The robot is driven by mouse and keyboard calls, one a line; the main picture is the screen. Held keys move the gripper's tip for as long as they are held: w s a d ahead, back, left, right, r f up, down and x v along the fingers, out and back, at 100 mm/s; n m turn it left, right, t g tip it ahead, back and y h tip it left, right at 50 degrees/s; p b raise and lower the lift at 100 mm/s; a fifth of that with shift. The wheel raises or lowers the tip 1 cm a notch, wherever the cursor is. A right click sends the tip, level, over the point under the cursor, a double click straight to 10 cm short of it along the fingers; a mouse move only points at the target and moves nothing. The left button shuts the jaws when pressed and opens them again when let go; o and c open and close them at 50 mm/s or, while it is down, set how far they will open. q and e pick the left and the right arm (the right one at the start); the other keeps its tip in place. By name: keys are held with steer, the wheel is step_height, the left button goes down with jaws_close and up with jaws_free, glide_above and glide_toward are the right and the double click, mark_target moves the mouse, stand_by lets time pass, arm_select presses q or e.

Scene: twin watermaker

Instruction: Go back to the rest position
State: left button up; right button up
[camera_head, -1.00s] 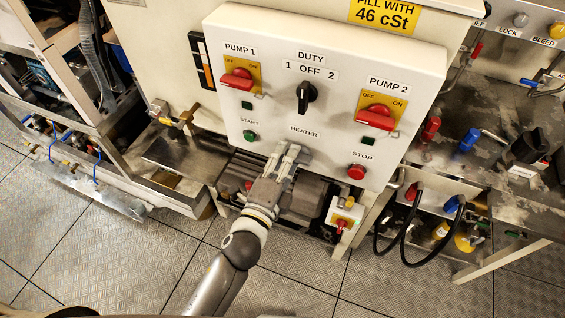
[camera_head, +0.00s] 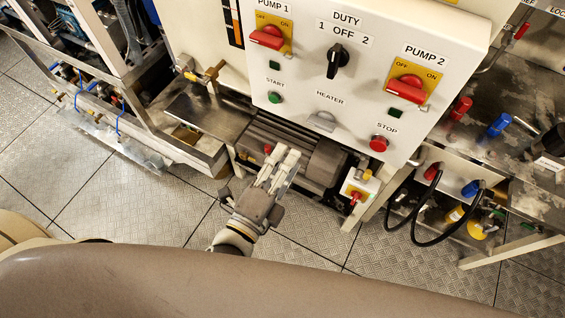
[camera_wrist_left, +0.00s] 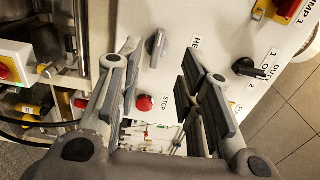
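The white control panel (camera_head: 300,98) stands in front of me. My left gripper (camera_head: 283,160) is below it in the head view, in front of a grey motor (camera_head: 262,138), and appears apart from the panel. In the left wrist view its two fingers (camera_wrist_left: 160,65) are spread with nothing between them. The grey heater knob (camera_head: 320,121) is uncovered; it also shows in the left wrist view (camera_wrist_left: 155,47). The black duty knob (camera_head: 337,62) is upright. My right gripper is not in view.
The panel has red pump switches (camera_head: 407,90), a green start button (camera_head: 275,98) and a red stop button (camera_head: 379,143). Black hoses (camera_head: 412,215) loop at the lower right. A pipe frame (camera_head: 80,95) stands at the left. Tiled floor (camera_head: 120,220) is open before the machine.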

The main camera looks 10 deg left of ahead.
arm_select(q)
steer(key=shift+s+a, duration=0.1)
steer(key=shift+s, duration=0.15)
stand_by(0.4)
steer(key=s+a+f+n+g+y, duration=0.1)
steer(key=s+f+n+g, duration=0.15)
steer(key=f, duration=0.95)
steer(key=s+a+f+n+g+y, duration=0.1)
steer(key=s+a+f+n+g, duration=0.2)
steer(key=f, duration=0.8)
steer(key=s+f+n+g+y, duration=0.15)
steer(key=f+n, duration=0.25)
steer(key=f, duration=0.8)
steer(key=s+a+f+n+g+y, duration=0.1)
steer(key=s+a+f+n+g, duration=0.3)
steer(key=s+f, duration=0.5)
steer(key=s+a+f+n+g+y, duration=0.1)
steer(key=s+a+f+n+g, duration=0.4)
steer(key=s+a+f, duration=0.4)
steer(key=s, duration=0.4)
steer(key=shift+a+f, duration=0.25)
steer(key=shift+f, duration=0.15)
steer(key=shift+w, duration=0.1)
